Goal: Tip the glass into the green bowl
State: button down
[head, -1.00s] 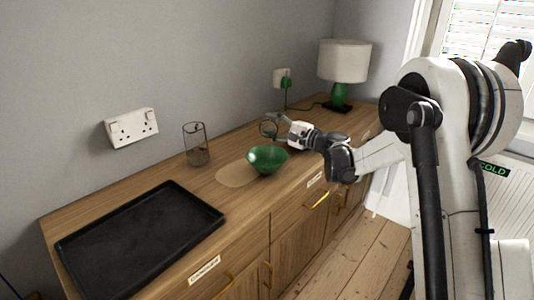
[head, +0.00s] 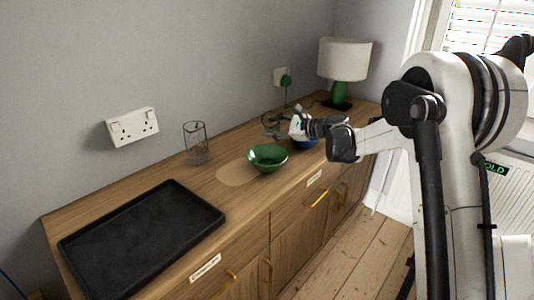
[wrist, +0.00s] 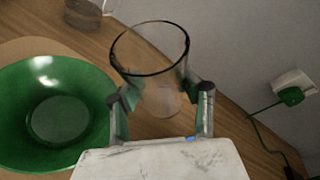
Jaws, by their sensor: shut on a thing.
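My gripper (wrist: 162,97) is shut on a clear glass (wrist: 150,65), with one finger on each side of it. In the head view the held glass (head: 270,124) is at the end of my gripper (head: 284,122), behind and slightly right of the green bowl (head: 267,163). In the wrist view the green bowl (wrist: 75,150) lies left of the held glass and looks empty. The bowl stands upright on the sideboard, apart from the glass. I see no contents in the glass, and its exact tilt is hard to tell.
A second clear glass (head: 196,151) stands by the wall. A blue bowl (head: 305,144) sits beneath my wrist. A black tray (head: 140,238) lies at left, a pale round patch (head: 236,174) beside the green bowl. A green lamp (head: 340,94) and plug (head: 285,79) are at the back.

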aim_at(274, 131)
jog(key=shift+w+d+f+m+g, duration=0.15)
jog(key=shift+w+f+m+g, duration=0.15)
jog(key=shift+w+f+m, duration=0.45)
jog(key=shift+w+r+m+g, duration=0.15)
jog(key=shift+m+g, duration=0.35)
jog(key=shift+m, duration=0.15)
jog(key=shift+w+d+f+m+g+h, duration=0.15)
jog(key=shift+w+f+m+g, duration=0.1)
jog(key=shift+f+m, duration=0.2)
jog(key=shift+w+f+m+g+h, duration=0.15)
jog(key=shift+w+f+m, duration=0.15)
jog(key=shift+f, duration=0.25)
jog(key=shift+w+r+m+g, duration=0.1)
jog(key=shift+r+m+g, duration=0.3)
jog(key=shift+r, duration=0.15)
jog(key=shift+w+r+m+p, duration=0.15)
jog(key=shift+m+p, duration=0.1)
jog(key=shift+p, duration=0.1)
